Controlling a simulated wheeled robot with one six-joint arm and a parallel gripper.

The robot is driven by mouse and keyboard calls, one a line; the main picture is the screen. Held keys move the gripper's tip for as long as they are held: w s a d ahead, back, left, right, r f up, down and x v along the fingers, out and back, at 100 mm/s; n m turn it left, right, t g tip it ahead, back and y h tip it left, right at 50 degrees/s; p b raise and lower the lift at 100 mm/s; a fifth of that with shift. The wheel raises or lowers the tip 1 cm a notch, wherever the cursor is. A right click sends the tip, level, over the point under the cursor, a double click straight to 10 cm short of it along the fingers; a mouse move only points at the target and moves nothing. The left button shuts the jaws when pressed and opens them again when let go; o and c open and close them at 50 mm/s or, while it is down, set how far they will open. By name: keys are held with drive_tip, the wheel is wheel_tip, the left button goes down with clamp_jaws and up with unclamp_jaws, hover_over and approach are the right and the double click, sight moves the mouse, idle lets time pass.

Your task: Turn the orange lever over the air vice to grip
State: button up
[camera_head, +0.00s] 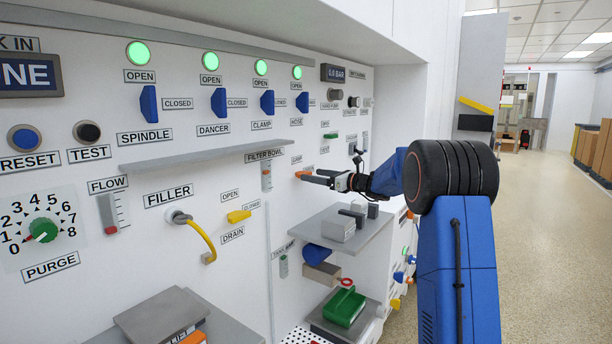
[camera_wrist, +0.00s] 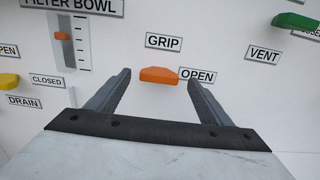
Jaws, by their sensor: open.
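The orange lever (camera_wrist: 158,75) sits on the white panel, under a GRIP label (camera_wrist: 163,42) and left of an OPEN label (camera_wrist: 197,76). It lies about level, with its narrower end toward OPEN. In the head view the lever (camera_head: 304,174) shows as a small orange shape at my gripper's tips. My gripper (camera_wrist: 157,85) is open, with one finger on each side of the lever and nothing held. I cannot tell whether a finger touches it. The air vice itself is not clearly identifiable.
A green lever (camera_wrist: 296,21) by a VENT label is at the upper right. A yellow drain lever (camera_head: 238,216) is to the left. Below my gripper, a grey shelf (camera_head: 320,250) carries grey blocks (camera_head: 340,229). A green tray (camera_head: 344,306) stands lower.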

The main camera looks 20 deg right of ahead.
sight(306, 173)
drive_tip(key=shift+x, duration=2.45)
drive_tip(key=shift+c, duration=0.5)
drive_tip(key=c, duration=0.9)
